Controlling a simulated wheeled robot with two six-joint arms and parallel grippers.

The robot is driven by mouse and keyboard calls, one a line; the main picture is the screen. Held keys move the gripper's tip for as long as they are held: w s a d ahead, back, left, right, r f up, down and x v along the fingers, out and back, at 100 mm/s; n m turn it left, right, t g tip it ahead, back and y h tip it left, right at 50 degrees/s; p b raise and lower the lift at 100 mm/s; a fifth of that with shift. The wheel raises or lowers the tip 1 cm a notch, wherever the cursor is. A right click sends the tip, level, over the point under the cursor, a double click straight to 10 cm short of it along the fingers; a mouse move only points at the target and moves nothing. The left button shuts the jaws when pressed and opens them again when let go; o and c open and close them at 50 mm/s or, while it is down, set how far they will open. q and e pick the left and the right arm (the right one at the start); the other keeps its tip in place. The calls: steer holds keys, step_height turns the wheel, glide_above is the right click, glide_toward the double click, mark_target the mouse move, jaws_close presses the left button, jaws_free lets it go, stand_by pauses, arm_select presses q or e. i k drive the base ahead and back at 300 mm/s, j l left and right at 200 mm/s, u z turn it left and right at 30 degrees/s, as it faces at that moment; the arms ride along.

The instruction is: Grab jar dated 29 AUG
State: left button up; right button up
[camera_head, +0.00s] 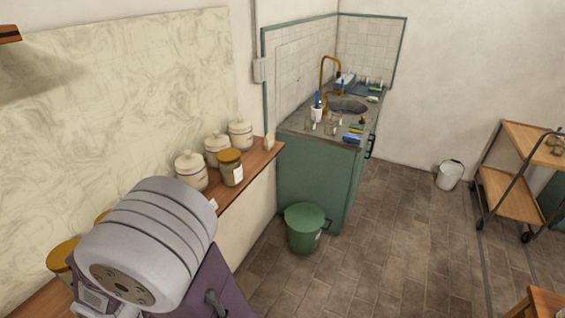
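A glass jar with a yellow lid (231,172) stands on a wooden shelf (243,181) along the left wall; it bears a pale label whose date is too small to read. Behind it stand three white lidded jars: a near one (190,173), a middle one (217,150) and a far one (240,133). Another yellow-lidded jar (60,254) shows at the lower left, partly hidden by my arm. A bit of a further yellow lid (102,216) shows above the arm. I cannot tell which jar is dated 29 AUG. Neither gripper is in view.
A green sink cabinet (310,177) stands past the shelf's far end, with a green bin (305,229) before it. A white bucket (449,175) and a wooden trolley (510,193) stand at the right. The tiled floor (400,245) between is clear.

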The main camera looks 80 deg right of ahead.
mark_target(231, 175)
steer(key=z, duration=2.25)
steer(key=i+l+u, duration=0.2)
steer(key=l+u, duration=0.2)
steer(key=i+l+u, duration=0.1)
steer(key=l+u, duration=0.65)
steer(key=l, duration=0.15)
steer(key=i, duration=0.05)
